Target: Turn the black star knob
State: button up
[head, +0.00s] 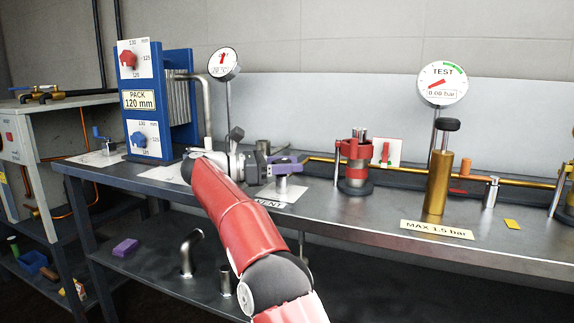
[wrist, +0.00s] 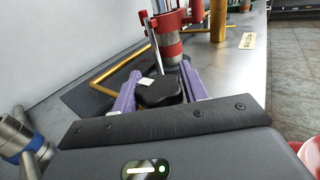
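The black star knob (wrist: 162,93) lies between the two purple fingers of my gripper (wrist: 160,86) in the wrist view. It has a small pale mark on its far left part. The fingers stand apart, one on each side, close to its edges; I cannot tell whether they press on it. In the head view my gripper (head: 287,165) is over a short metal valve body (head: 282,187) beside the VENT label (head: 269,204). The knob itself is hidden there by the gripper.
A red and steel fitting (head: 355,165) stands to the right on the bench, with a brass cylinder (head: 438,185) and the TEST gauge (head: 442,84) farther right. A brass pipe (head: 415,172) runs along the back. The blue plate pack (head: 160,100) stands left.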

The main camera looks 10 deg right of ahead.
jog(key=o, duration=0.3)
jog(key=a+p, duration=0.1)
jog(key=a, duration=0.6)
jog(key=shift+w+a+p, duration=0.1)
jog(key=shift+a+p, duration=0.25)
jog(key=shift+a, duration=0.05)
jog(key=shift+a, duration=0.1)
